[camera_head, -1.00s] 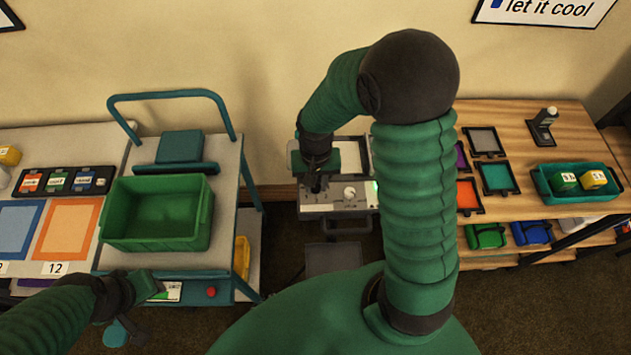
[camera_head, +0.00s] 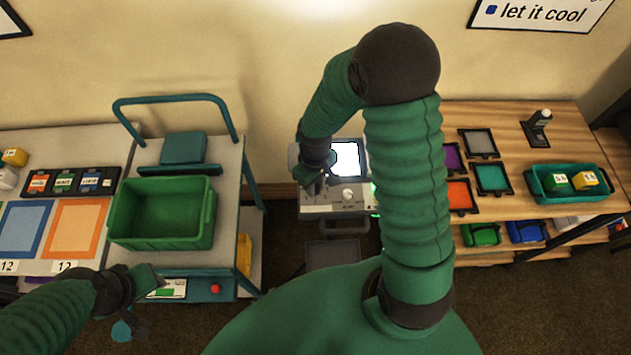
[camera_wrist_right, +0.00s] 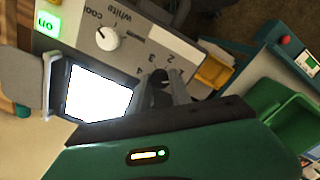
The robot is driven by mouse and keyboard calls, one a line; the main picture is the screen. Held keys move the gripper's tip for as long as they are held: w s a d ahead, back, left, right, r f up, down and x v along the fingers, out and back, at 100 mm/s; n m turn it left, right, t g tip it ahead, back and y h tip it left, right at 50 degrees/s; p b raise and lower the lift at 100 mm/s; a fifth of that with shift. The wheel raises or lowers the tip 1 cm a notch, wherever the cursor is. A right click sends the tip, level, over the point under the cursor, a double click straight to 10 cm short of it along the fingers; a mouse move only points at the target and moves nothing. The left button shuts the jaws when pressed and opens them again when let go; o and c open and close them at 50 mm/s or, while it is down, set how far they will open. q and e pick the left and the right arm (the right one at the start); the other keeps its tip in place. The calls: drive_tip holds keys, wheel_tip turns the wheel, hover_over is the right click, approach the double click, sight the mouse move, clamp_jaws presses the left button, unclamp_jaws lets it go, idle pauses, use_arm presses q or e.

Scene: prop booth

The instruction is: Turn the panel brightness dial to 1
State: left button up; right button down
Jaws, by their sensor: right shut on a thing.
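The light unit stands between the cart and the wooden table, with its square panel (camera_head: 346,158) lit bright white; the panel also shows in the right wrist view (camera_wrist_right: 98,93). My right gripper (camera_head: 316,187) is over the unit's control face. In the right wrist view my right gripper (camera_wrist_right: 163,80) is shut on a small dark dial (camera_wrist_right: 158,76), the brightness dial. Marks 2, 3 and 4 show around it; mark 1 and the dial's pointer are hidden or unclear. My left gripper (camera_head: 149,281) is over the cart's front edge; its jaws are unclear.
A white knob (camera_wrist_right: 107,38) beside a "cool" label and a green "on" light (camera_wrist_right: 47,23) share the control face. A cart with a green bin (camera_head: 160,240) stands left. The wooden table (camera_head: 480,115) with a teal tray (camera_head: 540,180) stands right.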

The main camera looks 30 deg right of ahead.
drive_tip(key=shift+w+r+n+p, duration=0.15)
drive_tip(key=shift+n+p, duration=0.2)
drive_tip(key=shift+n, duration=0.45)
drive_tip(key=c, duration=1.3)
unclamp_jaws()
drive_tip(key=shift+o, duration=0.7)
drive_tip(key=shift+a, duration=0.15)
